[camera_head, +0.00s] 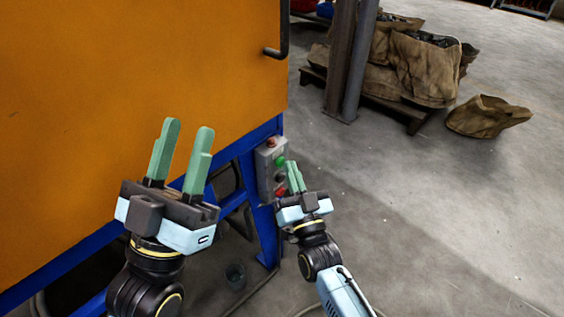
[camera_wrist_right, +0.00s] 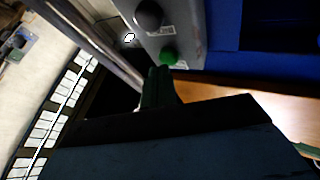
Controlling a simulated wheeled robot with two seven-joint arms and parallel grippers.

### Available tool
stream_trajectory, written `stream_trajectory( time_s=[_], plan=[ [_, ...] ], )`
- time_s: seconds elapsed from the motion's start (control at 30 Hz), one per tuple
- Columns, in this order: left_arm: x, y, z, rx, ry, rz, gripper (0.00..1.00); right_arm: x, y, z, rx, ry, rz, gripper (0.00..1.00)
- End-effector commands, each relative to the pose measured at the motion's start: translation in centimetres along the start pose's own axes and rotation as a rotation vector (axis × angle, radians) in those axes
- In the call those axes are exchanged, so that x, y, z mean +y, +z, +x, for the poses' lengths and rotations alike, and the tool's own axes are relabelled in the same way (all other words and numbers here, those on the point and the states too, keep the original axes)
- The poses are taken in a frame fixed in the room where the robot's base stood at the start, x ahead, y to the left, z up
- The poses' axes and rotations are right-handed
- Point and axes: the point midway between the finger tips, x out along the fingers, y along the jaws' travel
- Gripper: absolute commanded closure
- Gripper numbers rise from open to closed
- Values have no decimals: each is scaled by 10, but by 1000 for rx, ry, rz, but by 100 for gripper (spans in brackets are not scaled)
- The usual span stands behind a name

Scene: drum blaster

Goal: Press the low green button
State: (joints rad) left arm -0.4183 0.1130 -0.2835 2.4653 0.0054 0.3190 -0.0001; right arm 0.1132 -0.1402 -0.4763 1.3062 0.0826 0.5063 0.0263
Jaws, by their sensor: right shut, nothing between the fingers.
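A grey control box (camera_head: 266,170) is mounted on the blue frame. Its green button (camera_head: 280,160) sits above a dark button and a red one. In the right wrist view the green button (camera_wrist_right: 168,56) shows on the grey box, just beyond my dark green fingertips. My right gripper (camera_head: 291,166) is shut and empty, with its tips close beside the box near the green button; I cannot tell whether they touch it. My left gripper (camera_head: 188,127) is open and empty in front of the orange panel, left of the box.
The large orange panel (camera_head: 120,80) on a blue frame fills the left side. Brown sacks (camera_head: 425,68) sit on a pallet at the back right. A dark post (camera_head: 345,60) stands near them. A cable lies below the box.

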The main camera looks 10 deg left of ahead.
Motion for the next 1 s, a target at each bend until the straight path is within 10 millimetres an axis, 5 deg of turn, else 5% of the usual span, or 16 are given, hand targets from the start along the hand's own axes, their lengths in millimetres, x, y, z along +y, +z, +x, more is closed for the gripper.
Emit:
stream_trajectory(
  time_s=[1.0],
  plan=[
    [0,3,-3,-3,-2,1,66,-3,3,6,0,0,0,100]
  ],
)
